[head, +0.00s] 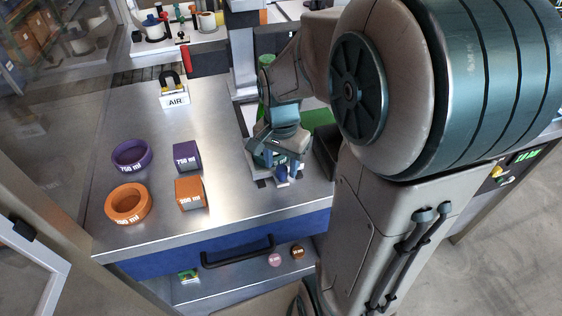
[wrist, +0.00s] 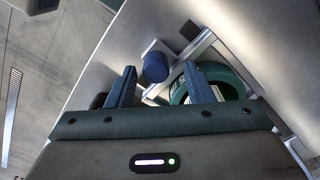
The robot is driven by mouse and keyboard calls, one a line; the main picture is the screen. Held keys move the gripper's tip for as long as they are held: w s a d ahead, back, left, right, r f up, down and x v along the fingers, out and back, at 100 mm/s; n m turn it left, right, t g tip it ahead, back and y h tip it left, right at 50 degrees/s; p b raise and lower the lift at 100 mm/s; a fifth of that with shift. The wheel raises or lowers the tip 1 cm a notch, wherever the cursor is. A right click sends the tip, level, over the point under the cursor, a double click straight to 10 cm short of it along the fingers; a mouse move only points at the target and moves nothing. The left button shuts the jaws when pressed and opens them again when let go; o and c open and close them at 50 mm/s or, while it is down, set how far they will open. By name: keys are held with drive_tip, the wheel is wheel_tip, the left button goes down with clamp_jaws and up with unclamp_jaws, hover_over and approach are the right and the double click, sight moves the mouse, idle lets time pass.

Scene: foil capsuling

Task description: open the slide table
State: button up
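My gripper (wrist: 159,68) is open, its two blue-green fingers apart in the wrist view. A blue round knob (wrist: 156,67) shows between the fingertips, and the fingers are not closed on it. Below and beside it are metal rails and a dark green ring (wrist: 240,82), partly behind the right finger. In the head view my gripper (head: 282,165) points down over a small metal fixture (head: 262,182) at the right of the steel bench. My arm and gripper hide much of this fixture. I cannot tell how far its slide is open.
The steel bench (head: 130,235) holds purple and orange rings (head: 128,203), a purple block (head: 187,156), an orange block (head: 190,193) and an AIR-labelled valve (head: 174,98). Below is a blue drawer front with a black handle (head: 238,252). A dark box (head: 326,148) stands right of the fixture.

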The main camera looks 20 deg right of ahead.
wheel_tip(320, 180, up, 14)
idle(0.7)
drive_tip(key=shift+f, duration=0.1)
